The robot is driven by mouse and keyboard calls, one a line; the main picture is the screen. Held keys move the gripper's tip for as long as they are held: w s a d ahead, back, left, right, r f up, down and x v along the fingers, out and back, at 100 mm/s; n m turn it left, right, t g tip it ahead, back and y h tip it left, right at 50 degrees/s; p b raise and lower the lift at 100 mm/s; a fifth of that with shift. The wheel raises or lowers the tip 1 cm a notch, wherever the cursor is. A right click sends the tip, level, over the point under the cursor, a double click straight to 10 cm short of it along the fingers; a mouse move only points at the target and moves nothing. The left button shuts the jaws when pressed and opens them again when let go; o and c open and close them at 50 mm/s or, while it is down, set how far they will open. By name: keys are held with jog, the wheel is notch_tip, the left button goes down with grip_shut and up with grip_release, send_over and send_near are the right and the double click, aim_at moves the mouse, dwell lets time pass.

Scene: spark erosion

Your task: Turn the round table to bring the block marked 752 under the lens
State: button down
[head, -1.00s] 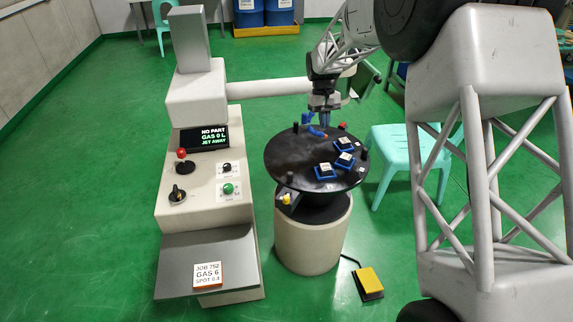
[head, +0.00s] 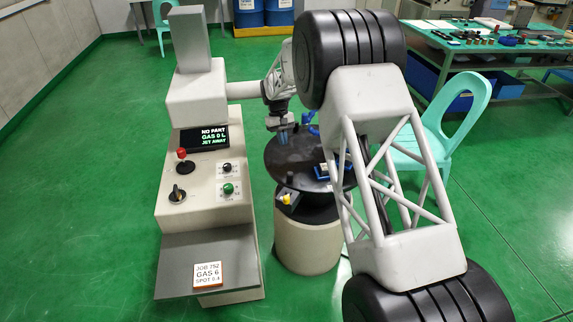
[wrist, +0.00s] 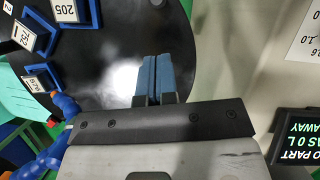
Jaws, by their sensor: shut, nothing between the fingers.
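The black round table (head: 283,168) stands on a pale drum in the head view; my arm hides its right part. In the wrist view the table top (wrist: 115,40) carries white-topped blocks in blue holders: one marked 205 (wrist: 66,9), one with a partly readable number (wrist: 23,37) and another (wrist: 38,83). I cannot make out 752 on any of them. One block (head: 323,172) shows in the head view beside my arm. My gripper (head: 284,138) is over the table's far left part. Its blue fingers (wrist: 154,77) are shut and empty. The lens cannot be made out.
The machine (head: 205,170) stands left of the table; its screen (head: 213,136) reads NO PART, GAS 0 L, JET AWAY. A card (head: 208,274) reads JOB 752, GAS 6, SPOT 0.4. A jointed blue part (wrist: 62,108) is near the table edge. A green chair (head: 455,125) stands right.

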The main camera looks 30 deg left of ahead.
jog(key=shift+f, duration=0.15)
jog(key=shift+x, duration=4.9)
jog(key=shift+d, duration=0.25)
jog(key=shift+d+n, duration=0.3)
